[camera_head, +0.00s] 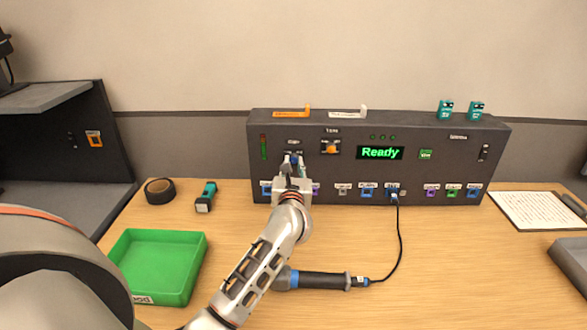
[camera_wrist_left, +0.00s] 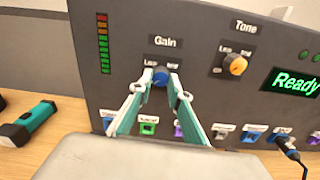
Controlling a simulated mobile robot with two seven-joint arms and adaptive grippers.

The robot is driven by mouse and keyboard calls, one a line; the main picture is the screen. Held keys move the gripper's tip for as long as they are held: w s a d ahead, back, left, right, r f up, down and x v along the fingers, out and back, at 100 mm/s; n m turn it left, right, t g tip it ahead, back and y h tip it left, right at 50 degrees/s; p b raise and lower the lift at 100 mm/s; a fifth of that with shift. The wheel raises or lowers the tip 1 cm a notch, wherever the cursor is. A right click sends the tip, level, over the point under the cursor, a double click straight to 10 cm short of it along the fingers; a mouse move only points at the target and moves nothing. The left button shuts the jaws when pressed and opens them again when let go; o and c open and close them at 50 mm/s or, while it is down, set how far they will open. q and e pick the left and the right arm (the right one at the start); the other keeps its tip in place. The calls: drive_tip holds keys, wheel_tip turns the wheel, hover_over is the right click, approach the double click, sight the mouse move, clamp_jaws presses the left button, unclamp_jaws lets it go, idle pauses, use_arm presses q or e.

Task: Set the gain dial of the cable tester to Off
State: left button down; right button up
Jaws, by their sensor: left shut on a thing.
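The cable tester (camera_head: 330,187) is a dark box standing upright on the table, with a green "Ready" display. Its gain dial (camera_wrist_left: 160,76) is a blue knob under the label "Gain" in the left wrist view. My left gripper (camera_head: 293,160) reaches the panel, and in the left wrist view its two fingers (camera_wrist_left: 161,82) are shut on the gain dial, one on each side. The dial's pointer direction is too small to tell. My right gripper is not in view.
An orange tone dial (camera_head: 331,148) sits right of the gain dial, with a row of coloured sockets below. A black-handled probe (camera_head: 320,281) with a cable lies in front. A green tray (camera_head: 158,265), tape roll (camera_head: 160,191) and flashlight (camera_head: 206,197) are at left.

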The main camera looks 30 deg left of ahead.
use_arm(q)
drive_tip(key=shift+n, duration=0.4)
drive_tip(key=c, duration=1.9)
unclamp_jaws()
drive_tip(key=shift+d, duration=0.1)
drive_tip(key=v, duration=1.2)
drive_tip(key=shift+s, duration=0.1)
drive_tip(key=shift+f, duration=0.1)
